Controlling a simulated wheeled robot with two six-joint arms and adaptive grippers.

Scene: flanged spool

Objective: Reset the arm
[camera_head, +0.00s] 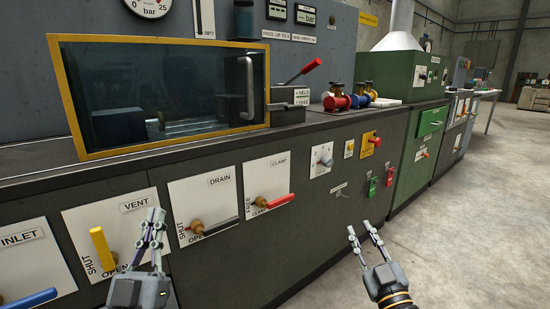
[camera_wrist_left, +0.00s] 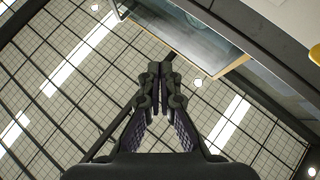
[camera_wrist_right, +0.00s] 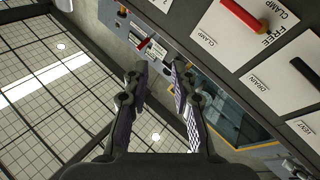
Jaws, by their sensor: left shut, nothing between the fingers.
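My left gripper (camera_head: 156,214) points up in front of the grey bench panel, near the vent and drain valves. Its fingertips meet with nothing between them, as the left wrist view (camera_wrist_left: 159,68) also shows. My right gripper (camera_head: 359,226) is to the right, over the floor in front of the bench. Its fingers stand apart and empty, also in the right wrist view (camera_wrist_right: 159,68). Neither gripper appears to touch a handle. The yellow vent handle (camera_head: 103,248) is just left of my left gripper. The black drain handle (camera_head: 217,227) is to its right.
The red clamp handle (camera_head: 280,201) and blue inlet handle (camera_head: 30,299) stick out from the panel. A yellow-framed window (camera_head: 172,97) and a red-handled lever (camera_head: 302,71) are on the bench top. The concrete floor (camera_head: 480,230) at the right is clear.

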